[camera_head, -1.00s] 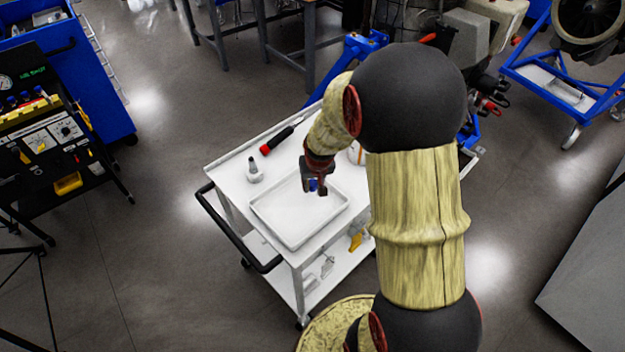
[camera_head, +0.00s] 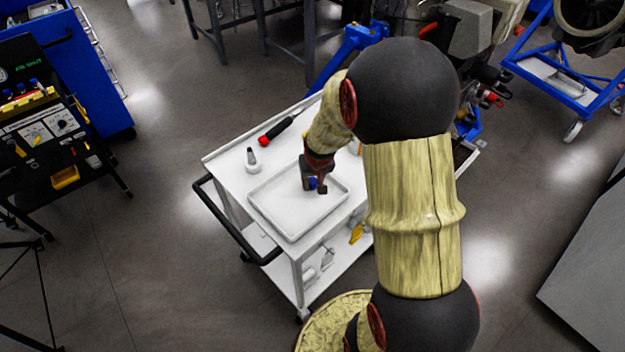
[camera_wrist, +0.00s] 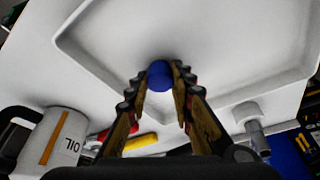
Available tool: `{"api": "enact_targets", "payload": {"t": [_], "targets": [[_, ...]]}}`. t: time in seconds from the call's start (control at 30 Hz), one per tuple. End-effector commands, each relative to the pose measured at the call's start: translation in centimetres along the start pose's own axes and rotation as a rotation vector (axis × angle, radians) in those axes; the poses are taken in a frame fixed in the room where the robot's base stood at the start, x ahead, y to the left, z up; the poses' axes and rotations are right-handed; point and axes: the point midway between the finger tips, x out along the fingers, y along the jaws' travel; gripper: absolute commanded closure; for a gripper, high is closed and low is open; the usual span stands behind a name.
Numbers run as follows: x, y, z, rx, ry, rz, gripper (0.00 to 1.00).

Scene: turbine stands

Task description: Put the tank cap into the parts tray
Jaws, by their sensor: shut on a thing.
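The tank cap (camera_wrist: 160,75) is a small blue round piece held between the fingertips of my gripper (camera_wrist: 159,80) in the wrist view. In the head view my gripper (camera_head: 315,186) is shut on the cap (camera_head: 313,183), over the parts tray. The parts tray (camera_head: 290,238) is a shallow white tray with a raised rim on the white cart top. In the wrist view the tray (camera_wrist: 85,55) lies beyond the fingertips, under the cap. I cannot tell whether the cap touches the tray floor.
A grey-white nozzle-like part (camera_head: 252,160) and a red-and-black tool (camera_head: 276,130) are on the cart (camera_head: 225,165) behind the tray. A black handle (camera_head: 225,225) runs along the cart's left side.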

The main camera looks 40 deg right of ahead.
Motion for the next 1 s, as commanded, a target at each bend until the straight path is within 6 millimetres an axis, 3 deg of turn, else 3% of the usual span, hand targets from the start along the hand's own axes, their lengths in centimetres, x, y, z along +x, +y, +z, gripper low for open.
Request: {"api": "enact_targets", "payload": {"t": [0.13, 0.17, 0.5, 1.0], "targets": [[0.32, 0.00, 0.12, 0.000, 0.000, 0.000, 1.00], [0.33, 0.00, 0.12, 0.000, 0.000, 0.000, 0.76], [0.26, 0.00, 0.10, 0.000, 0.000, 0.000, 0.57], [0.27, 0.00, 0.11, 0.000, 0.000, 0.000, 0.50]]}}
